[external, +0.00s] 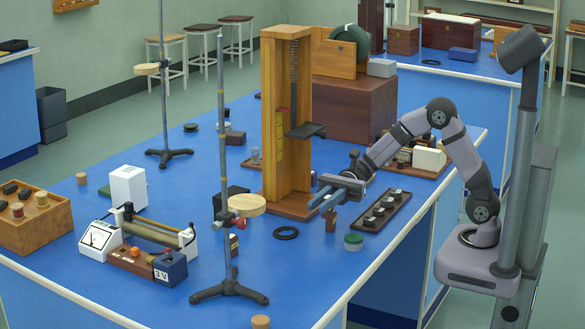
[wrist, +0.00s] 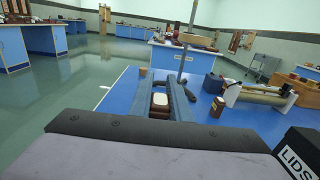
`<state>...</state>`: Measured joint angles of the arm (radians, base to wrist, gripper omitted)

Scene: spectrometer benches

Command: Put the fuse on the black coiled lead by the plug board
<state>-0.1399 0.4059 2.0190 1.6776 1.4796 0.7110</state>
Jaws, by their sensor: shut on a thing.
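My gripper (external: 322,197) is shut on a small brown piece with a pale top, which looks like the fuse (wrist: 160,102). The piece sits between the two blue fingers in the wrist view (wrist: 163,92), and its brown lower part (external: 331,222) shows below the fingers in the external view. It is held above the blue bench. A black ring that looks like the coiled lead (external: 286,233) lies flat on the bench, left of and below my gripper. A dark board with several pale metal pieces (external: 382,210), possibly the plug board, lies to the right.
A tall wooden stand (external: 275,130) rises behind my gripper. A retort stand (external: 228,285) stands left of the black ring. A green-lidded jar (external: 353,242) is right of the ring. A meter and rheostat setup (external: 140,240) is at left. Bare blue bench lies around the ring.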

